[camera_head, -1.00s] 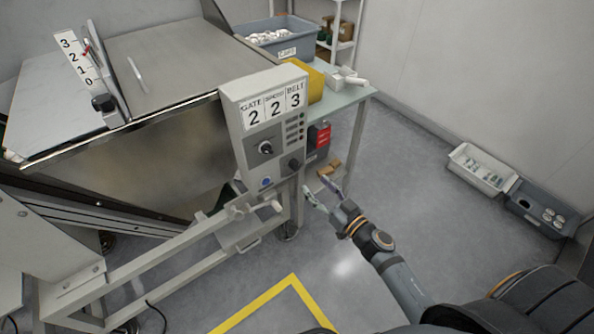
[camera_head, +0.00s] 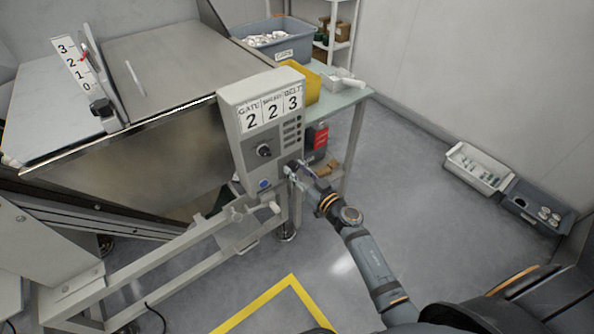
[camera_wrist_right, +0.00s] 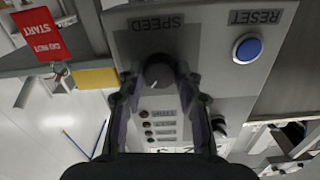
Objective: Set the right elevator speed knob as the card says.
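The dark SPEED knob (camera_wrist_right: 158,72) is on the grey control panel (camera_head: 240,165). It shows upside down in the right wrist view, with a small light mark on its lower edge. My right gripper (camera_head: 293,168) is at the panel's lower right and hides this knob in the head view. In the right wrist view, its open fingers (camera_wrist_right: 160,80) stand on either side of the knob; I cannot tell whether they touch it. The card (camera_head: 270,113) on the panel reads GATE 2, SPEED 2, BELT 3. My left gripper is out of view.
Another dark knob (camera_head: 264,151) and a blue RESET button (camera_head: 265,184) are on the panel. A red tag (camera_head: 320,136) hangs beside it. A hopper with a 0–3 scale (camera_head: 77,65) stands left. Grey tub (camera_head: 262,52) stands behind. Floor at right is clear up to the bins (camera_head: 478,168).

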